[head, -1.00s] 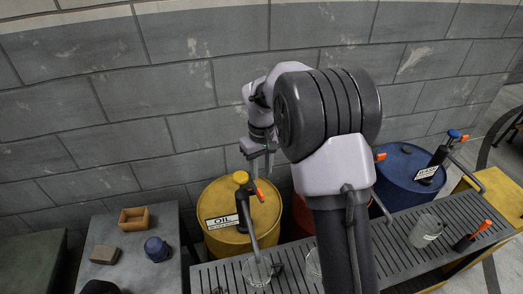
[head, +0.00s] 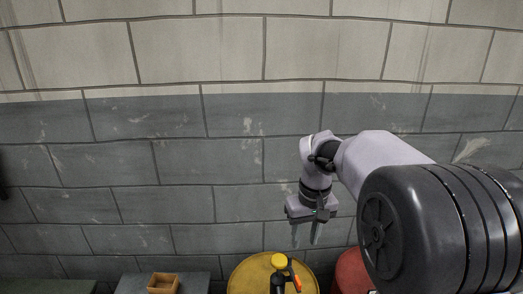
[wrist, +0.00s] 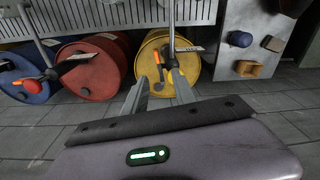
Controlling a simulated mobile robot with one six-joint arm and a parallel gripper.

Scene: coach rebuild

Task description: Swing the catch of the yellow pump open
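The yellow pump (head: 279,262) has a yellow cap and a dark body and stands on the yellow drum (head: 243,279) at the bottom of the head view. Its small orange catch (head: 296,284) sits at the pump's right side. In the wrist view the pump (wrist: 171,62) and orange catch (wrist: 157,58) show just beyond my fingertips. My gripper (head: 306,240) points down in the head view, with its two fingers apart and nothing between them. In the wrist view my gripper (wrist: 159,88) is also open. I see no contact with the catch.
A red drum (wrist: 90,68) and a blue drum (wrist: 22,78) stand beside the yellow one. A slatted bench (wrist: 100,20) runs behind them in the wrist view. A grey table (wrist: 245,47) holds a wooden box (wrist: 250,69) and a blue item. A block wall fills the head view.

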